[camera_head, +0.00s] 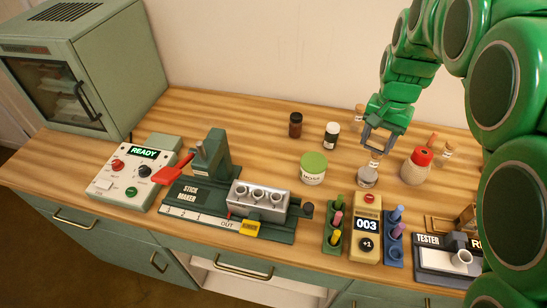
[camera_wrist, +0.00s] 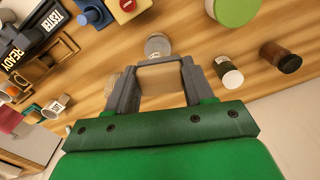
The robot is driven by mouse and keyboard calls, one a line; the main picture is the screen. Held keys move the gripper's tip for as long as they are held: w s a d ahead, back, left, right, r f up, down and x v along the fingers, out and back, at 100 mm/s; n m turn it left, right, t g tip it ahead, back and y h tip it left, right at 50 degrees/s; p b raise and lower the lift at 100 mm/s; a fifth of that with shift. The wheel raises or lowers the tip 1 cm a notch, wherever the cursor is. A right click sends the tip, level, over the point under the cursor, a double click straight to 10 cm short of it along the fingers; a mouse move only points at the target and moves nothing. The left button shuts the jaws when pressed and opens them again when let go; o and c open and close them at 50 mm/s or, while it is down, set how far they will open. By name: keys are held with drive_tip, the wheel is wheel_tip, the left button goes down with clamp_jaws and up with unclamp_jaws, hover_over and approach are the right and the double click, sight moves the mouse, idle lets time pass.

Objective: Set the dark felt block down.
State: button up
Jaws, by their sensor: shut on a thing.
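My gripper (camera_head: 382,140) hangs above the back right of the wooden table. The block's full shape is hidden. It appears held above the table, close to a small glass jar (camera_head: 368,177); the exact gap cannot be told.
A green-lidded jar (camera_head: 313,169), a white bottle (camera_head: 331,135) and a brown bottle (camera_head: 295,125) stand to the left. The stick maker (camera_head: 205,165), counter (camera_head: 366,228) and tester (camera_head: 440,262) occupy the front. Bare table lies back left.

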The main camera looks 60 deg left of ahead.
drive_tip(key=s+a+f+n, duration=0.1)
drive_tip(key=s+a, duration=0.1)
drive_tip(key=s, duration=0.5)
drive_tip(key=s+a+f+n, duration=0.1)
drive_tip(key=s+a, duration=0.1)
drive_tip(key=s, duration=0.5)
drive_tip(key=s+a+f+n, duration=0.1)
drive_tip(key=s, duration=0.7)
drive_tip(key=shift+a+n, duration=0.4)
drive_tip(key=w+a+f, duration=0.3)
drive_tip(key=a+f, duration=0.1)
drive_tip(key=a, duration=0.4)
hover_over(276, 168)
drive_tip(key=d, duration=0.1)
drive_tip(key=f, duration=0.4)
drive_tip(key=shift+s+d+f, duration=0.1)
drive_tip(key=shift+s+d, duration=0.05)
drive_tip(key=shift+s, duration=0.1)
drive_tip(key=shift+w+a+f, duration=0.2)
drive_tip(key=shift+a+f, duration=0.25)
drive_tip(key=shift+f, duration=0.15)
drive_tip(key=shift+w+a+f, duration=0.1)
drive_tip(key=shift+a+f, duration=0.15)
drive_tip(key=shift+f, duration=1.55)
drive_tip(key=shift+f, duration=0.15)
